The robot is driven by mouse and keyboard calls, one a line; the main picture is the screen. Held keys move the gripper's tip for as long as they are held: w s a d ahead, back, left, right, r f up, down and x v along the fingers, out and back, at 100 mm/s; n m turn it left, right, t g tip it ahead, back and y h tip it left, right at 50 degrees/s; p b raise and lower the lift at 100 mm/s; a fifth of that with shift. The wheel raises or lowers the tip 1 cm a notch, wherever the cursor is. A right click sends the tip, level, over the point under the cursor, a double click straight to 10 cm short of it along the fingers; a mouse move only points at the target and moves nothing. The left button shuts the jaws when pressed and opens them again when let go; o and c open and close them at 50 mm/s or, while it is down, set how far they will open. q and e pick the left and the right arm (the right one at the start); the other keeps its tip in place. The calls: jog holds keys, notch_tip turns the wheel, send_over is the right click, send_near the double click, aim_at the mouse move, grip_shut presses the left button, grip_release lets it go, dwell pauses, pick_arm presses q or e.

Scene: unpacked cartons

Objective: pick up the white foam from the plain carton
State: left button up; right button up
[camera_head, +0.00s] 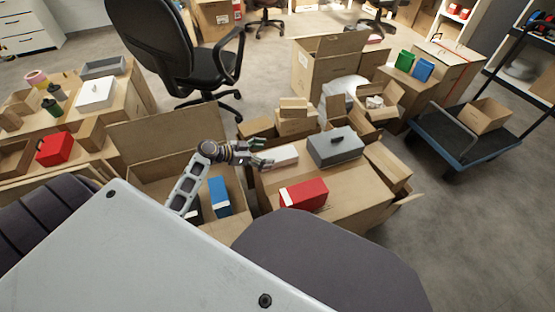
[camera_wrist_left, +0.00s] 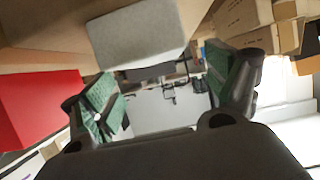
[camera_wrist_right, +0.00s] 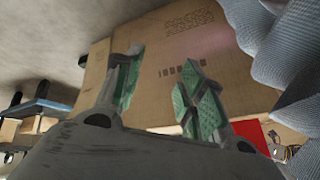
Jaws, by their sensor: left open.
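The white foam (camera_head: 282,157) is a pale block on top of a plain brown carton (camera_head: 345,185). In the left wrist view a light, rough-faced block (camera_wrist_left: 142,35), apparently the foam, shows beyond the fingers at the top. My left gripper (camera_head: 265,154) is open, just left of the foam, its fingers pointing at it. Its green-padded fingers (camera_wrist_left: 160,85) stand apart with nothing held between them. Whether they touch the foam cannot be told. My right gripper (camera_wrist_right: 160,82) is open and empty, facing a carton wall; it is hidden in the head view.
A red box (camera_head: 304,194) and a grey toolbox (camera_head: 336,147) stand close to the foam. An open carton to the left holds a blue box (camera_head: 219,196). Small cartons (camera_head: 295,115) crowd behind. A blue-edged cart (camera_head: 460,140) stands right; floor is clear at lower right.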

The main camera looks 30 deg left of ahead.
aim_at(280, 154)
pick_arm(q)
jog(key=shift+w+d, duration=0.1)
jog(key=shift+d, duration=0.05)
pick_arm(e)
jog(key=shift+w+r, duration=0.2)
jog(key=shift+w, duration=0.05)
pick_arm(q)
jog(key=shift+w+d+f+b, duration=0.25)
jog(key=shift+w+d+b, duration=0.05)
jog(key=shift+w+d, duration=0.1)
jog(key=b+x, duration=0.1)
jog(key=x, duration=0.1)
jog(key=shift+w+d+f, duration=0.1)
jog(key=shift+w+d, duration=0.05)
jog(key=shift+d, duration=0.15)
jog(key=shift+w+d+f, duration=0.2)
jog(key=shift+w+d, duration=0.15)
jog(key=shift+w, duration=0.05)
pick_arm(e)
jog(key=f, duration=0.2)
jog(key=f+t, duration=0.1)
jog(key=shift+a+y, duration=0.25)
jog(key=shift+y, duration=0.05)
pick_arm(q)
jog(key=c, duration=0.9)
